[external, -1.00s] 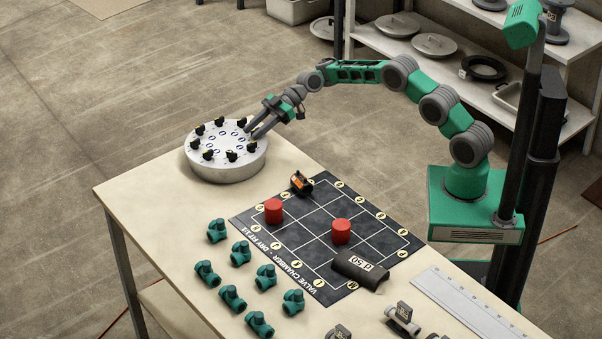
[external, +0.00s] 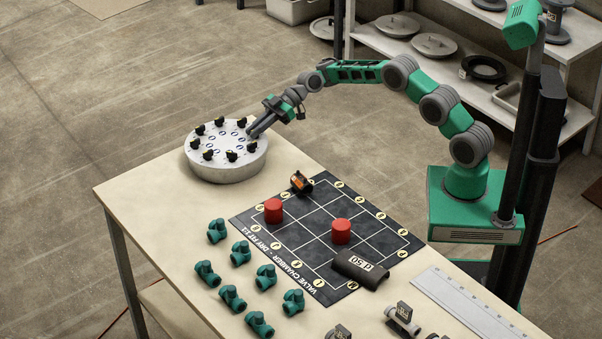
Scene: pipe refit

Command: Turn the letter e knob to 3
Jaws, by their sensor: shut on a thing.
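A round white and grey knob panel (external: 227,171) stands at the far left end of the table. My gripper (external: 250,134) reaches down from the right to the panel's right rim. Its fingers are shut on a knob there, which they mostly hide.
On the table (external: 150,205), a black grid mat (external: 310,215) carries two red cylinders, an orange and black part (external: 301,183) and a black labelled pipe piece (external: 360,269). Several green valve fittings (external: 240,252) lie at the front left. A ruler (external: 470,305) lies at the right.

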